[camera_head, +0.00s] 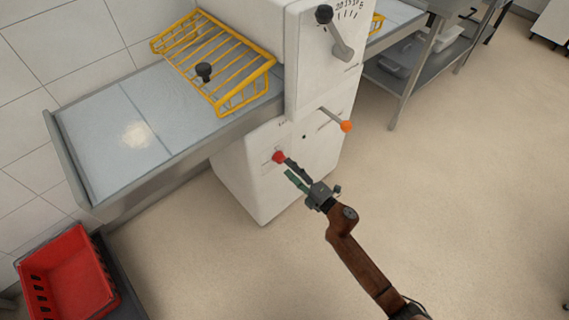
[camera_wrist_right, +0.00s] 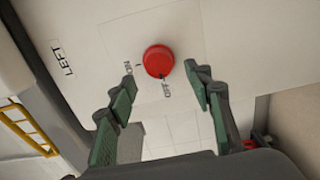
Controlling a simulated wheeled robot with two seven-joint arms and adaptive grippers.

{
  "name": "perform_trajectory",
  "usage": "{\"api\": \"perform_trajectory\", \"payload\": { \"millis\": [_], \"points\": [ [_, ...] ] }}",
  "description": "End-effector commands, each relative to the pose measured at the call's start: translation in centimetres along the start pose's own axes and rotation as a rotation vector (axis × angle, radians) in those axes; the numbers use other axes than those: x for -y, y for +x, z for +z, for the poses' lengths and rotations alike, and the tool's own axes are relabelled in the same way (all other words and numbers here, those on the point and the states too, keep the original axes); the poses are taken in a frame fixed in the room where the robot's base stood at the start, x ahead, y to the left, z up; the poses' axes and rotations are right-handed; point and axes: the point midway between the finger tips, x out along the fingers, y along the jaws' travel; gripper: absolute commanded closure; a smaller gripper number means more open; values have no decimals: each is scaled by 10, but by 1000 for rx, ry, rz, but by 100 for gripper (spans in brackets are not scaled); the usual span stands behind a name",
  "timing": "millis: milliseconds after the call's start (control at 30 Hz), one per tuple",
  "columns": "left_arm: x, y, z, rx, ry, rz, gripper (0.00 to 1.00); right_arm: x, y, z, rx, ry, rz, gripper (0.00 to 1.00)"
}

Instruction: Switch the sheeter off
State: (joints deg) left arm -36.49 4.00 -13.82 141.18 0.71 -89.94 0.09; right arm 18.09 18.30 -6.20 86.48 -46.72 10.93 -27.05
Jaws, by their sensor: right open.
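The sheeter (camera_head: 265,165) is a white machine with a grey belt table (camera_head: 100,125) reaching left. A round red knob (camera_head: 279,157) sits low on its front panel. In the right wrist view the red knob (camera_wrist_right: 159,61) has ON and OFF lettering beside it; I cannot tell which way it is set. My right gripper (camera_head: 290,170) is open right at the knob. In the wrist view its green-padded fingers (camera_wrist_right: 160,78) stand on either side of the knob, with gaps showing. My left gripper is not in view.
An orange-tipped lever (camera_head: 346,126) and a black-knobbed handle (camera_head: 340,45) stick out from the sheeter. A yellow wire guard (camera_head: 215,60) stands over the belt. A red crate (camera_head: 68,280) is at lower left, a steel table (camera_head: 405,95) at upper right. The floor at right is clear.

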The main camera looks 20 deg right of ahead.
Motion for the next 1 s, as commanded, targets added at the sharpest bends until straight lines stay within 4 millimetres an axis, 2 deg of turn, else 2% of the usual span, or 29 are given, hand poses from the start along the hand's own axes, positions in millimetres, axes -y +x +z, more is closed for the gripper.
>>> {"api": "perform_trajectory", "payload": {
  "millis": [33,200,400,1000],
  "points": [
    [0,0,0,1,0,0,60,1,-13,0,0,0,-2,53],
    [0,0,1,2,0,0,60,1,-46,0,0,1,-2,53],
    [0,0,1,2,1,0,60,0,-69,0,0,1,-1,53],
    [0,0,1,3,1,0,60,0,-74,0,0,0,0,53]
  ]
}}
